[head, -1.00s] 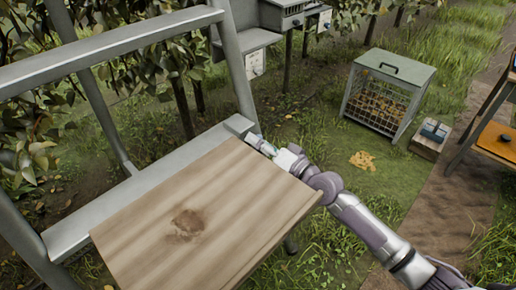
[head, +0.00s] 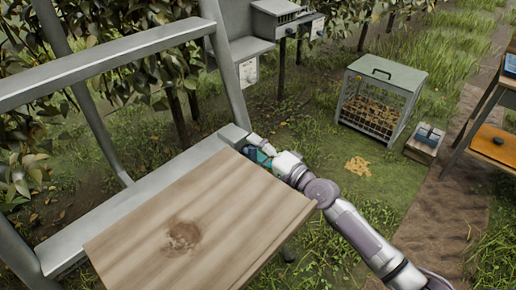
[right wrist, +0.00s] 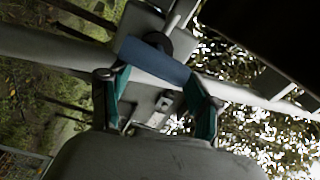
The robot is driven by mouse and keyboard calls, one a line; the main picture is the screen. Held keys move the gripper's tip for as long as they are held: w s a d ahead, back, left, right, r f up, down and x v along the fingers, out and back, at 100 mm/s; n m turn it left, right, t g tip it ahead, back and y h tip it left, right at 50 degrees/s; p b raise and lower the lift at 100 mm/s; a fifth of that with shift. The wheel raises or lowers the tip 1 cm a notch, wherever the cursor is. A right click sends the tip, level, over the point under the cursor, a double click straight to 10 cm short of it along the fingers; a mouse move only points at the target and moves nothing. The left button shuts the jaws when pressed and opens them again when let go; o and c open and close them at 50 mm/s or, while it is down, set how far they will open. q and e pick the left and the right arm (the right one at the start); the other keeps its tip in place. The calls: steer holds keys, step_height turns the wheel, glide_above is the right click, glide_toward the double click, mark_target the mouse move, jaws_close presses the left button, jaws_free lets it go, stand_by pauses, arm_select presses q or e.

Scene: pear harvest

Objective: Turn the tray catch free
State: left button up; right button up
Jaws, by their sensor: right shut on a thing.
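The tray (head: 150,240) is a wooden board with a dark knot, beside the grey metal ladder frame (head: 110,205). My right gripper (head: 262,153) is at the tray's far right corner, close to the frame's grey end block (head: 233,134). In the right wrist view, a blue-grey bar, the tray catch (right wrist: 153,60), lies between the teal fingertips of my right gripper (right wrist: 157,80). The fingers are shut on it. The catch sits at a dark round pivot by the frame. In the head view the catch is hidden. My left gripper is not in view.
A wire crate (head: 382,100) with a grey lid stands on the grass, with a small box (head: 424,143) beside it. An orange-topped table (head: 497,143) is at the right edge. Leafy trees and a grey cabinet (head: 275,20) stand behind.

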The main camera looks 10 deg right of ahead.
steer(key=shift+s+a+f+g, duration=0.25)
steer(key=shift+a+f, duration=0.1)
steer(key=shift+f, duration=0.25)
steer(key=shift+s+a+f+g, duration=0.15)
steer(key=shift+s+a+f, duration=0.15)
steer(key=shift+f, duration=0.25)
steer(key=o, duration=1.4)
steer(key=shift+a+r, duration=0.25)
steer(key=shift+a, duration=0.05)
steer(key=shift+d+r, duration=0.1)
steer(key=shift+d, duration=0.1)
steer(key=shift+s+d, duration=0.15)
steer(key=shift+d, duration=0.1)
steer(key=v, duration=1.1)
steer(key=shift+s, duration=0.3)
steer(key=shift+a, duration=0.1)
